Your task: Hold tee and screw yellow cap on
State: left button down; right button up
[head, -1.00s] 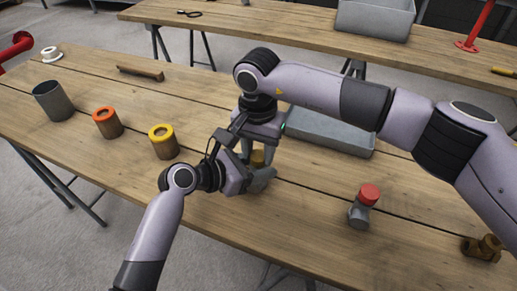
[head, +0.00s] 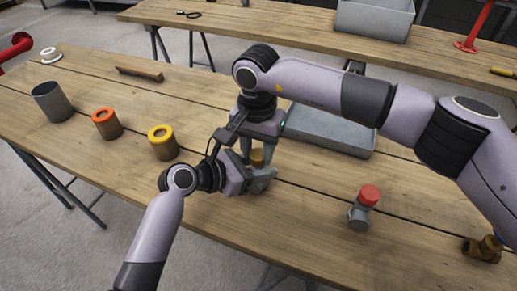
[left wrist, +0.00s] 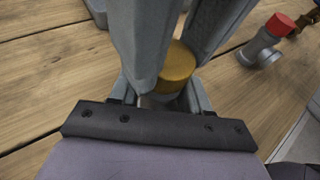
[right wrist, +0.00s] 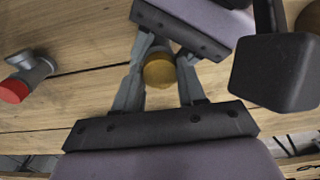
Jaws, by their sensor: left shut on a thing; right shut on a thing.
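The yellow cap (head: 257,157) sits on top of the tee, between the two grippers; it shows in the left wrist view (left wrist: 175,66) and the right wrist view (right wrist: 159,70). My right gripper (right wrist: 159,82) comes from above with its fingers on both sides of the cap and is shut on it. My left gripper (head: 256,180) comes from the lower left and is shut on the tee below the cap. The tee is mostly hidden by the fingers; a grey bit shows under the cap in the left wrist view. I cannot tell how far the cap is threaded.
A grey bin (head: 328,132) lies behind my grippers. A yellow-rimmed cup (head: 163,143), an orange-rimmed cup (head: 106,124) and a grey cup (head: 52,102) stand left.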

jog(key=shift+d+f, duration=0.3)
jog(key=shift+f, duration=0.6)
dwell(1.0)
jog(key=o, duration=0.7)
jog(key=shift+a+r, duration=0.2)
jog(key=shift+r, duration=2)
jog(key=c, duration=0.6)
jog(key=shift+r, duration=0.15)
